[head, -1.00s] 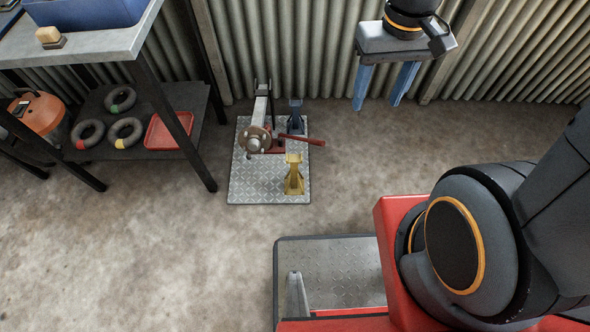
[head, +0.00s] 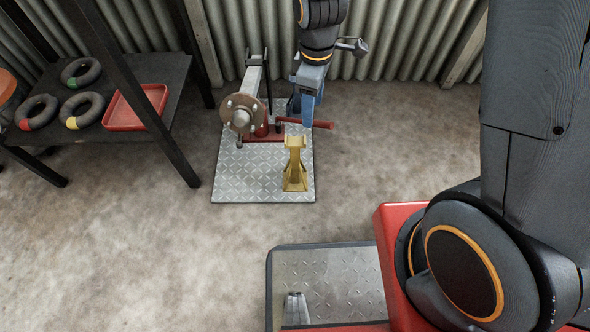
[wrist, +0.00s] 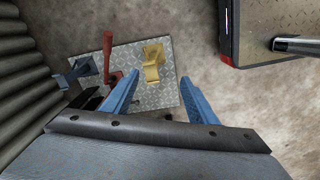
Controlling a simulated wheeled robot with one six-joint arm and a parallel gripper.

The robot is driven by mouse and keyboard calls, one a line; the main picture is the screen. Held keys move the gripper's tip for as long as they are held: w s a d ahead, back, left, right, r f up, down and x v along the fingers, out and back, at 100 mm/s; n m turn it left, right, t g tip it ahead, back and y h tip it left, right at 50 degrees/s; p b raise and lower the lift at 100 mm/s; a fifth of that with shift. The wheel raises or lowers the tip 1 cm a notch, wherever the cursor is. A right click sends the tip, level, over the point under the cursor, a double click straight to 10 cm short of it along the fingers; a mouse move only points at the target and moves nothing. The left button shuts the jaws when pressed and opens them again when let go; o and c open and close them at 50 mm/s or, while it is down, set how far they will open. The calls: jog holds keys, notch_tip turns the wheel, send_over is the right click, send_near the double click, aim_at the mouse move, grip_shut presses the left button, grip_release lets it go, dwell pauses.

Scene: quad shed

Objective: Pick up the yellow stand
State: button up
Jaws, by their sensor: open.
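The yellow stand (head: 295,166) stands upright on the right part of a diamond-plate metal sheet (head: 240,184) on the floor. In the wrist view the yellow stand (wrist: 152,64) shows ahead of my gripper, nearer the left finger. My gripper (head: 306,104) is open and empty, with blue fingers, above and behind the stand in the head view. In the wrist view my gripper (wrist: 160,92) has its two fingers spread wide, with the metal sheet seen between them. The stand is apart from both fingers.
A hub on a grey arm (head: 241,114) rises left of the stand. A red bar (head: 308,122) lies behind it. A blue stand (wrist: 78,69) is near the wall. A shelf holds several rings and a red tray (head: 135,108). Floor in front of the sheet is clear.

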aim_at(295, 141)
jog(key=w+a+f+n+b, duration=0.1)
jog(key=f+b, duration=0.1)
jog(key=f, duration=0.2)
jog(key=w+a+f+n+b, duration=0.1)
jog(key=a+f+b, duration=0.1)
jog(key=f, duration=0.2)
jog(key=w+a+f+n+b, duration=0.1)
jog(key=f+b, duration=0.1)
jog(key=f, duration=0.3)
jog(key=shift+w+a+n+b, duration=0.2)
jog(key=shift+n+b, duration=0.1)
jog(key=shift+n, duration=0.1)
jog(key=shift+w+d+f+b, duration=0.1)
jog(key=shift+f+b, duration=1.05)
jog(key=shift+f, duration=0.75)
jog(key=shift+w+d+f+b, duration=0.1)
jog(key=shift+f+b, duration=1)
jog(key=shift+f, duration=0.8)
jog(key=shift+s, duration=0.1)
grip_shut()
